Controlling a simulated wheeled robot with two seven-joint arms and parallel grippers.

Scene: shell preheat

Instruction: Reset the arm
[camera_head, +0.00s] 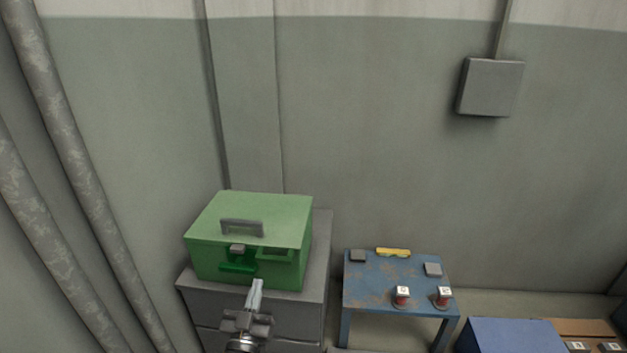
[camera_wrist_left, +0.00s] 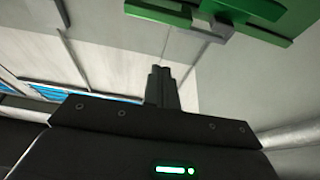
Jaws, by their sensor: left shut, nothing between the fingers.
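My left gripper (camera_head: 257,287) comes up from the bottom of the head view, in front of a grey cabinet. Its fingers are together with nothing between them; the closed fingers also show in the left wrist view (camera_wrist_left: 160,85). A green box (camera_head: 249,235) with a grey handle on top stands on the grey cabinet (camera_head: 312,295), just beyond the fingertips. Green parts of the box also show at the top of the wrist view (camera_wrist_left: 215,15). I see a gap between the fingers and the box in the wrist view. My right gripper is not in view.
A worn blue table (camera_head: 385,285) stands right of the cabinet, with a yellow item (camera_head: 393,252), grey blocks and two small labelled items. A blue box (camera_head: 510,337) is at the bottom right. Pipes (camera_head: 75,180) run down the left. A grey wall box (camera_head: 490,87) hangs upper right.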

